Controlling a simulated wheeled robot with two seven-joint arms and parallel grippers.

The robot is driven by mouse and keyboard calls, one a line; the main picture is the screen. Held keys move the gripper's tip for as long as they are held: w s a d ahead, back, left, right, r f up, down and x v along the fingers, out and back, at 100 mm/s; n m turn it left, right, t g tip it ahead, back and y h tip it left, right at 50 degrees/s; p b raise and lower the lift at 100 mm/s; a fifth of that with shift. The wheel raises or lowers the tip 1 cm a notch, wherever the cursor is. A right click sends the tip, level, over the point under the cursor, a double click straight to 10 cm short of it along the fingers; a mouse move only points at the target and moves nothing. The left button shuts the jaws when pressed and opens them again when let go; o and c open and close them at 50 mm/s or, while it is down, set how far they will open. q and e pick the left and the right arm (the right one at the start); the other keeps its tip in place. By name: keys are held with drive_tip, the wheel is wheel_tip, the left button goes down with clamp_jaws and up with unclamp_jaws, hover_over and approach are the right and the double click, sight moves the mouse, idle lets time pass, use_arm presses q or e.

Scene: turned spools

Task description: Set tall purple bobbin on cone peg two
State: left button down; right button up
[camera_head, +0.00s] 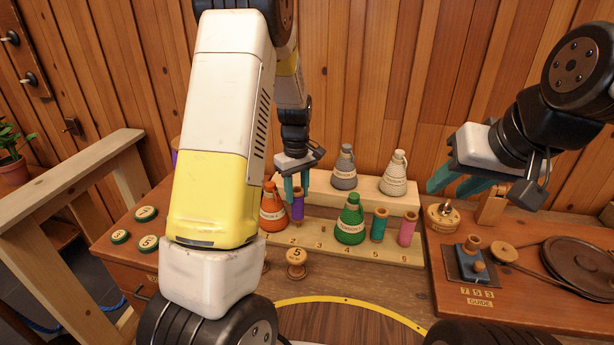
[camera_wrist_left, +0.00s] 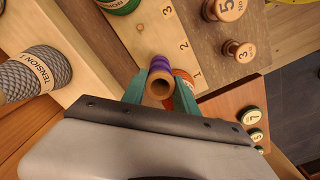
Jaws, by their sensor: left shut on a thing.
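My left gripper (camera_head: 296,188) is shut on a purple bobbin (camera_head: 297,208), which is upright between its teal fingers. In the left wrist view the bobbin (camera_wrist_left: 160,84) shows end-on with its hole facing the camera. It is at the numbered peg rail (camera_head: 385,254), behind the number 2, right of the orange cone (camera_head: 272,212) in the head view. The peg under it is hidden, so I cannot tell whether it is fully seated. My right gripper (camera_head: 458,184) is open and empty, above the right side of the bench.
On the rail are a green cone (camera_head: 350,222), a teal bobbin (camera_head: 378,226) and a pink bobbin (camera_head: 406,232). A grey cone (camera_head: 345,170) and a cream cone (camera_head: 394,175) stand on the raised shelf behind. A numbered knob (camera_head: 296,262) is in front.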

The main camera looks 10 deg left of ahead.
use_arm(q)
drive_tip(key=shift+f, duration=0.2)
idle(0.4)
drive_tip(key=shift+f, duration=0.85)
drive_tip(key=shift+f, duration=0.6)
idle(0.6)
drive_tip(key=c, duration=1.2)
unclamp_jaws()
drive_tip(key=shift+c, duration=0.2)
wheel_tip(320, 180, up, 11)
